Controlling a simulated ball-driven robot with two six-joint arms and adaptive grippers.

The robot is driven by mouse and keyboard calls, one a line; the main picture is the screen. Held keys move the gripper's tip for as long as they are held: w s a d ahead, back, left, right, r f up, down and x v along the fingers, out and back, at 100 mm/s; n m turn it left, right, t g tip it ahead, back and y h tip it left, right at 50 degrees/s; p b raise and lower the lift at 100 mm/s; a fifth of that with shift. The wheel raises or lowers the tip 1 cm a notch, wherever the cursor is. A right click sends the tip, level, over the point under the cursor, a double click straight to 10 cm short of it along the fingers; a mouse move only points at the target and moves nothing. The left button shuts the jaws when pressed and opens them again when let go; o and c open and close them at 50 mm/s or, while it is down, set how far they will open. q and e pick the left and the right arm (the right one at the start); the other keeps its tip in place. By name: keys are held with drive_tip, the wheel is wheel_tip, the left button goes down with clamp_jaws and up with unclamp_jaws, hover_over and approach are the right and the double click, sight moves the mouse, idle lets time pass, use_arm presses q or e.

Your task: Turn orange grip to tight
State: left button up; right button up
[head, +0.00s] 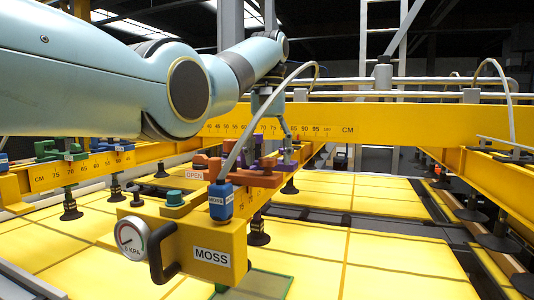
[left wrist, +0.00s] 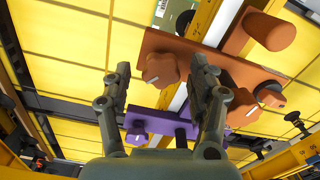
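The orange clamp (head: 257,179) sits on the yellow beam behind the MOSS box in the head view. In the left wrist view its orange plate (left wrist: 205,62) carries a lobed orange knob (left wrist: 160,68) with a pale mark, and a second lobed knob (left wrist: 243,115). My left gripper (head: 270,128) is above the clamps in the head view. In the left wrist view the left gripper (left wrist: 162,82) has its fingers apart, with the first knob beyond and between the tips. Nothing is visibly held; contact cannot be told. My right gripper is not in view.
A purple clamp (left wrist: 158,123) lies beside the orange one. The yellow MOSS box (head: 188,240) has a gauge (head: 131,238), black handle (head: 162,250) and blue hose fitting (head: 220,202). An orange lever (head: 208,163) is near an OPEN label. Green clamps (head: 60,148) stand left.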

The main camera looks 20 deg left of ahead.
use_arm(q)
drive_tip(key=shift+a, duration=0.1)
drive_tip(key=c, duration=1.1)
